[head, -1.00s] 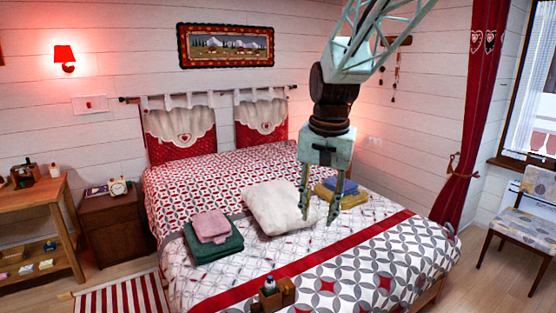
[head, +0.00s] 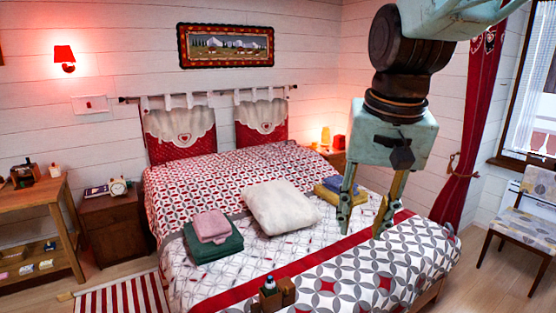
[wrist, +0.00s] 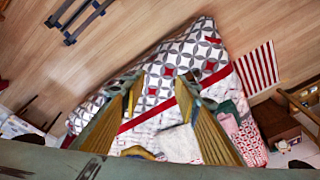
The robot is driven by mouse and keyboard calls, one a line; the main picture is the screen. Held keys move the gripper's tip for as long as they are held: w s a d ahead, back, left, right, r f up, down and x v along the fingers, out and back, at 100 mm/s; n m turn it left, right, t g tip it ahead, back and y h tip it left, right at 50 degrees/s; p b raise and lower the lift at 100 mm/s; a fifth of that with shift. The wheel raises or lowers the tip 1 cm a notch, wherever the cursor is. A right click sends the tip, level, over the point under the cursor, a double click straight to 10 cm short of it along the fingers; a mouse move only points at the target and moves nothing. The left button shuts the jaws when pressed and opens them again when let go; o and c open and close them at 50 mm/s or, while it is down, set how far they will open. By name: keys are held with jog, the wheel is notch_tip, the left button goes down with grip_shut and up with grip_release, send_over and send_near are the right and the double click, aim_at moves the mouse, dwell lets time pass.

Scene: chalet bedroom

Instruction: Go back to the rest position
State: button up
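My gripper (head: 361,230) hangs above the right part of the bed in the head view, fingers pointing down. Its two fingers are apart with nothing between them. In the wrist view the open fingers (wrist: 158,90) frame part of the bed below. The bed (head: 350,268) has a red, white and grey patterned cover. No object is held.
On the bed lie a white pillow (head: 282,206), a pink towel (head: 211,226) on a green towel (head: 213,244), and blue and yellow folded cloths (head: 345,191) behind my gripper. A small wooden caddy (head: 284,291) holds a bottle. A chair (head: 522,212) stands right.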

jog(key=s+d+n, duration=0.1)
jog(key=s+d, duration=0.1)
jog(key=s, duration=0.9)
jog(key=s+d+f+n+t, duration=0.1)
jog(key=s+d, duration=0.1)
jog(key=s, duration=1)
jog(key=shift+s+d, duration=0.25)
jog(key=shift+s, duration=0.05)
